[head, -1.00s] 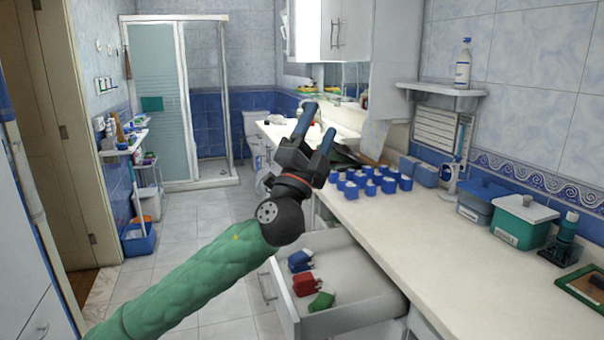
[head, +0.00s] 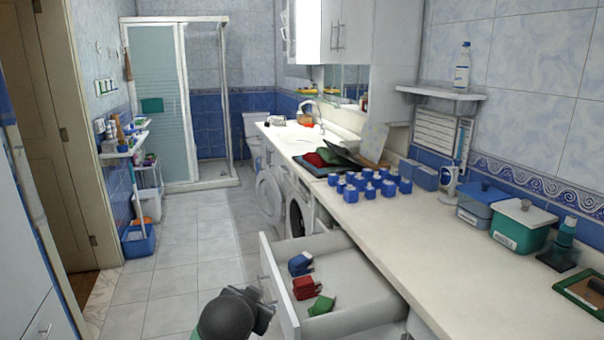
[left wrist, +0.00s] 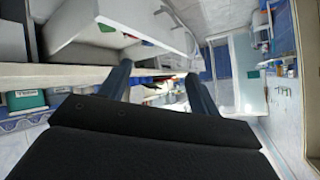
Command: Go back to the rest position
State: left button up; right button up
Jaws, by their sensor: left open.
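My left gripper shows in the left wrist view (left wrist: 157,82), with its two blue-grey fingers spread apart and nothing between them. In the head view only a dark wrist part of my left arm shows at the bottom, in front of the open drawer (head: 352,318). The fingers are not clear there. My right gripper is in neither view. The shower cubicle (head: 160,105) stands at the back, with a glass panel on its left side and an opening on its right.
The pulled-out drawer holds a blue, a red and a green item (head: 321,305). Several blue bottles (head: 370,190) stand on the white counter (head: 440,250). A washing machine (head: 297,210) has its round door open.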

pick_arm(q)
jog(key=s+a+f+n+g+p, duration=0.1)
jog(key=s+f+g, duration=0.3)
jog(key=s+f, duration=1)
jog(key=s+a+f+n+g+p, duration=0.1)
jog(key=s+f+g, duration=0.3)
jog(key=s+f, duration=1.1)
jog(key=s+a+n, duration=0.1)
jog(key=s, duration=0.3)
jog(key=shift+s+a+g+h, duration=0.15)
jog(key=shift+s+g+h, duration=0.15)
jog(key=shift+s+g, duration=0.1)
jog(key=shift+n, duration=0.3)
